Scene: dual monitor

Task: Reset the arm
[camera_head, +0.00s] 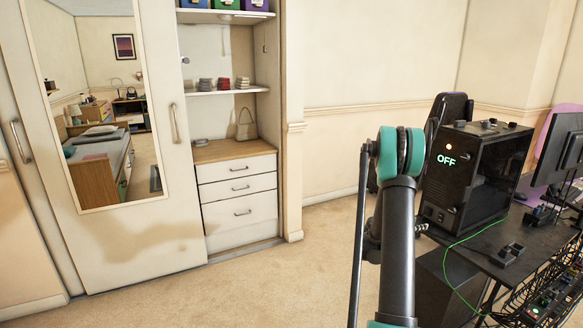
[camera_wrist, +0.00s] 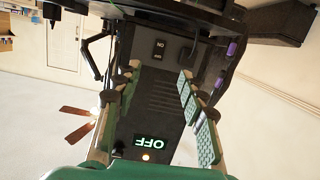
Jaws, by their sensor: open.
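My arm (camera_head: 399,240), dark grey with a teal joint, rises at the right of the head view, in front of the desk area. My gripper is not clearly visible there. In the wrist view my gripper (camera_wrist: 160,82) is open, with its two padded fingers wide apart and nothing between them. Beyond the fingers is a black computer tower (camera_wrist: 165,98) with an upside-down lit OFF sign. The tower also shows in the head view (camera_head: 470,190), standing on the desk with its OFF sign upright. I cannot tell how far the fingers are from it.
The black desk (camera_head: 475,250) at the right carries a monitor (camera_head: 560,150) and small devices. A green cable (camera_head: 465,240) hangs over it. A dark chair (camera_head: 453,108) stands behind. A mirrored wardrobe (camera_head: 180,235) and drawers (camera_head: 240,190) are at the left. The carpet between is clear.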

